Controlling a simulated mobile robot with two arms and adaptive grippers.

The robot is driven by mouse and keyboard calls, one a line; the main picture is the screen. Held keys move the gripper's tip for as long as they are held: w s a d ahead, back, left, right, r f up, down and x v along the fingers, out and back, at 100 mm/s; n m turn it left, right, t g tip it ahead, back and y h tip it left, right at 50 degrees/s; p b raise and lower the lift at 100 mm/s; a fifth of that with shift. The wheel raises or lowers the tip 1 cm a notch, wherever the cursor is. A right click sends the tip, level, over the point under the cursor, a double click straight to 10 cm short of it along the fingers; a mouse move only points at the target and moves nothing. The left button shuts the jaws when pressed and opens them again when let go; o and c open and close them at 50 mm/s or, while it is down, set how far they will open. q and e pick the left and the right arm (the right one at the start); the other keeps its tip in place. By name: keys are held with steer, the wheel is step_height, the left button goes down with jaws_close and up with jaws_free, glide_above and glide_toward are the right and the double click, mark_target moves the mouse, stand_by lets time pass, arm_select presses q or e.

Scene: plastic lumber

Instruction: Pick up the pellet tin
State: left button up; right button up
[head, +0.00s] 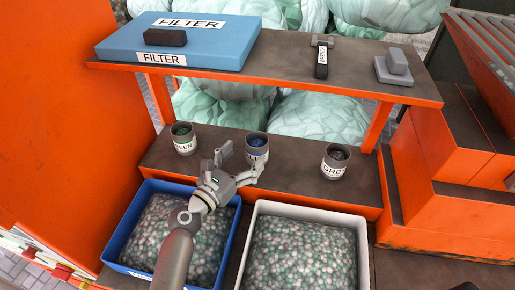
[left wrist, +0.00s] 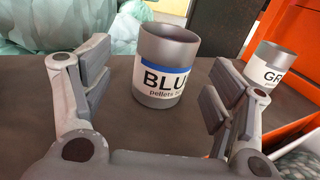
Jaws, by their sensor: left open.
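Three grey pellet tins with white labels stand upright in a row on the dark lower shelf. The blue-labelled tin (head: 257,142) is in the middle, with bluish contents. One with green contents (head: 183,138) is at its left and one marked GRE (head: 336,162) at its right. My left gripper (head: 243,159) is open and empty just in front of the middle tin. In the left wrist view, the tin reading BLU (left wrist: 166,70) stands beyond and between the spread fingers. The GR tin (left wrist: 268,66) is behind the right finger. My right gripper is not visible.
Blue (head: 136,212) and white (head: 362,240) bins of pellets stand in front of the shelf. An upper shelf (head: 285,60) overhangs behind, carrying a blue FILTER box (head: 120,47), a brush-like tool (head: 321,58) and a grey block (head: 393,68). An orange panel (head: 60,110) stands left.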

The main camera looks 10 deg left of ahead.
mark_target(251, 152)
arm_select(q)
steer(key=shift+d+p+x, duration=0.15)
steer(key=shift+p+x, duration=0.15)
steer(key=shift+x, duration=1.25)
steer(key=shift+d+p+x, duration=0.15)
steer(key=shift+p+x, duration=0.1)
steer(key=shift+x, duration=1.25)
steer(key=shift+s, duration=0.15)
steer(key=c, duration=1.1)
